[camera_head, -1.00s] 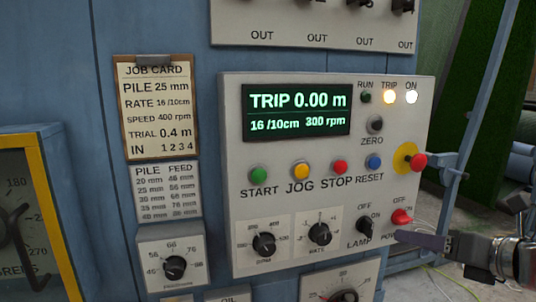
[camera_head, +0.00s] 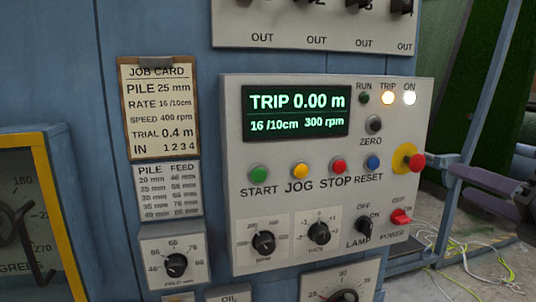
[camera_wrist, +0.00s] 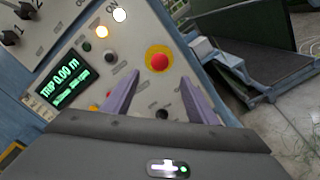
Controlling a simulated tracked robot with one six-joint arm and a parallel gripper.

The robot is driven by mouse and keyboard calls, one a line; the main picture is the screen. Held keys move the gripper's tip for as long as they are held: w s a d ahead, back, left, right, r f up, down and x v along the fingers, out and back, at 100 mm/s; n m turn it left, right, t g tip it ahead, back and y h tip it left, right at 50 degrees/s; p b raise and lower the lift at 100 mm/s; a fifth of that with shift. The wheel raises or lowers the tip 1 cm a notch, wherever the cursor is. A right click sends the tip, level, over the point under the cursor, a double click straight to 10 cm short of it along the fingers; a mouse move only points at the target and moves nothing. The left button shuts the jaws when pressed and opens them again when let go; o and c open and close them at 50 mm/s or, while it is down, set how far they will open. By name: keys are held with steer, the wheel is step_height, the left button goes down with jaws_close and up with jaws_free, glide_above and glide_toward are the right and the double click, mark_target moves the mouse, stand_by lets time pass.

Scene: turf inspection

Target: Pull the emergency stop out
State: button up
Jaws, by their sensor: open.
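The emergency stop (camera_head: 415,161) is a red mushroom button on a yellow round base at the right edge of the white control panel. It also shows in the wrist view (camera_wrist: 159,62), beyond and between my fingertips. My gripper (camera_head: 456,182) has purple fingers and is at the right edge of the head view, just right of the button. In the wrist view my gripper (camera_wrist: 160,84) is open and empty, its fingers apart on either side of the button's line. No contact with the button shows.
The panel display (camera_head: 297,112) reads TRIP 0.00 m, with the TRIP lamp (camera_head: 388,97) and ON lamp (camera_head: 410,97) lit. The red POWER switch (camera_head: 401,217) and LAMP knob (camera_head: 365,228) sit below the button. Cables (camera_head: 470,258) lie on the floor at right.

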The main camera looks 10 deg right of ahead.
mark_target(420, 165)
steer(key=shift+w+a, duration=0.2)
steer(key=shift+w, duration=6.6)
jaws_close()
